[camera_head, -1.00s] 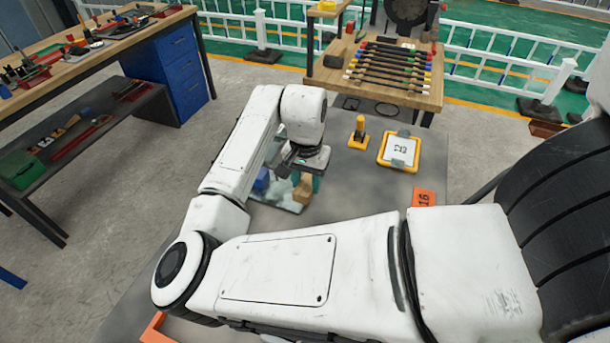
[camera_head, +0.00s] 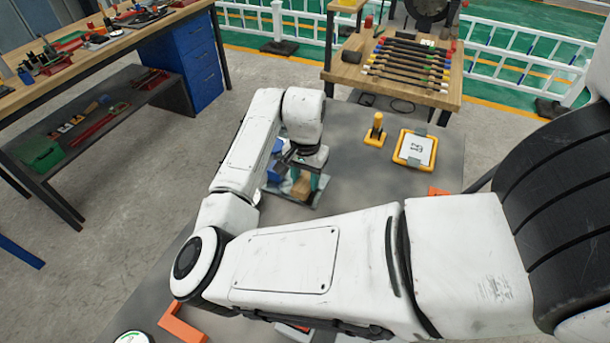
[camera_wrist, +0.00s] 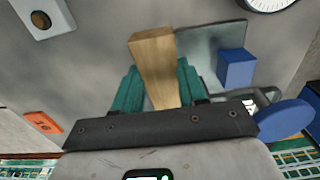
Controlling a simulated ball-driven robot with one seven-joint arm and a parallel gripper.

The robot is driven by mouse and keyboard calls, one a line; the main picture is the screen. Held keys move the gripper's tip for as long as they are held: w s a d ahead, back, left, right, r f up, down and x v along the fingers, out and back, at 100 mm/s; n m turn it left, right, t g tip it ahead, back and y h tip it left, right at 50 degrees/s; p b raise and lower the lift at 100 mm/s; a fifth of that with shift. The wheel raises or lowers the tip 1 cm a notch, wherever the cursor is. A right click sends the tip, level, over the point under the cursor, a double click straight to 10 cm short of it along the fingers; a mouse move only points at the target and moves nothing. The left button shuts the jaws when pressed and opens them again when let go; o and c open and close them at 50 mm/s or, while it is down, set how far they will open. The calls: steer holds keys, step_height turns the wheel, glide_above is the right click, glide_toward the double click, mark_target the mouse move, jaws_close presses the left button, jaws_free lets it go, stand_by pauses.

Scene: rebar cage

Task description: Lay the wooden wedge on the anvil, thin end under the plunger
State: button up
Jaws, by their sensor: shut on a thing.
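My gripper (camera_wrist: 158,90) is shut on the wooden wedge (camera_wrist: 153,55), with a teal finger on each side of it. In the wrist view the wedge's broad end face points up the picture, and its body narrows toward my gripper. In the head view the wedge (camera_head: 302,186) shows below my wrist, over or beside a grey plate (camera_head: 310,201). That plate also shows in the wrist view (camera_wrist: 207,40), with a blue block (camera_wrist: 236,68) on it. I cannot tell which part is the anvil. The plunger is not clearly visible. Whether the wedge touches the plate is unclear.
A blue rounded part (camera_wrist: 285,119) is close to my gripper's right. A yellow post (camera_head: 376,131) and a yellow-framed panel (camera_head: 415,149) stand farther back on the grey table (camera_head: 360,178). An orange bracket (camera_head: 183,325) and a round dial (camera_head: 133,338) are near the front.

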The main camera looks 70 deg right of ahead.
mark_target(306, 181)
steer(key=shift+f+b, duration=0.9)
steer(key=shift+f, duration=1.2)
steer(key=o, duration=1.1)
step_height(306, 181, up, 10)
steer(key=shift+r+b, duration=0.2)
steer(key=shift+b, duration=0.3)
step_height(306, 181, up, 6)
steer(key=p, duration=0.6)
steer(key=shift+r, duration=0.2)
steer(key=shift+s, duration=0.15)
